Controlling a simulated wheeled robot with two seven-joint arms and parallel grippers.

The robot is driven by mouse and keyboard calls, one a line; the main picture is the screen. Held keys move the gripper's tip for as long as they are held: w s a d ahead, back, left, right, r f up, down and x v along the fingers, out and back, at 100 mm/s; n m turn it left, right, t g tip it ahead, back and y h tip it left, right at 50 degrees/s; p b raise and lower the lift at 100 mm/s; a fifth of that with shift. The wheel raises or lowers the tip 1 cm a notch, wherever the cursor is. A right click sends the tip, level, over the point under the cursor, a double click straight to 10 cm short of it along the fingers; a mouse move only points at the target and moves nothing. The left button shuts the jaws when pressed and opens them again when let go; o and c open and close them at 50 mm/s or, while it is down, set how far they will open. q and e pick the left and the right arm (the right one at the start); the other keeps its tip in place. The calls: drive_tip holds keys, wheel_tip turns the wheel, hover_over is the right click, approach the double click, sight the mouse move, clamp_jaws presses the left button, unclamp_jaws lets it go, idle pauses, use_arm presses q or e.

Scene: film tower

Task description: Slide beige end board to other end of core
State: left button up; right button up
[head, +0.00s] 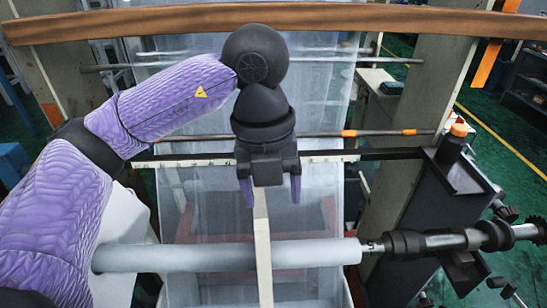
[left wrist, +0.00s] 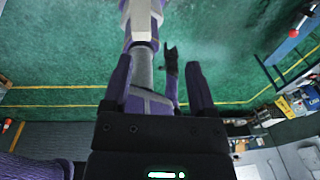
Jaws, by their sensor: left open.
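The beige end board (head: 263,258) shows nearly edge-on in the head view as a thin pale strip crossing the core, right of the core's middle. The grey core (head: 180,257) lies level across the picture, its right end at a metal shaft. My left gripper (head: 270,192) points down above the core with its purple fingers apart. The board's top reaches up between the fingers; I cannot tell whether they touch it. The left wrist view shows the spread fingers (left wrist: 160,68), but what lies between them is unclear. My right gripper does not show clearly.
The shaft and chuck (head: 420,242) stand right of the core beside a dark machine plate (head: 455,170). Translucent film (head: 205,195) hangs behind the core. A rail with orange bands (head: 380,133) crosses behind the gripper, and a brown beam (head: 150,25) runs along the top.

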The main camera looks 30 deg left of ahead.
sight(261, 216)
use_arm(q)
drive_tip(key=shift+w+a+r+n+y, duration=0.15)
drive_tip(key=shift+a+n+y, duration=0.1)
drive_tip(key=shift+a, duration=0.25)
drive_tip(key=shift+a+r+n+y, duration=0.15)
drive_tip(key=shift+a+y, duration=0.1)
drive_tip(key=shift+a, duration=0.2)
drive_tip(key=shift+a+f, duration=0.15)
drive_tip(key=shift+f, duration=0.15)
wheel_tip(261, 216, down, 9)
drive_tip(key=shift+f+p, duration=0.1)
drive_tip(key=shift+p, duration=0.2)
clamp_jaws()
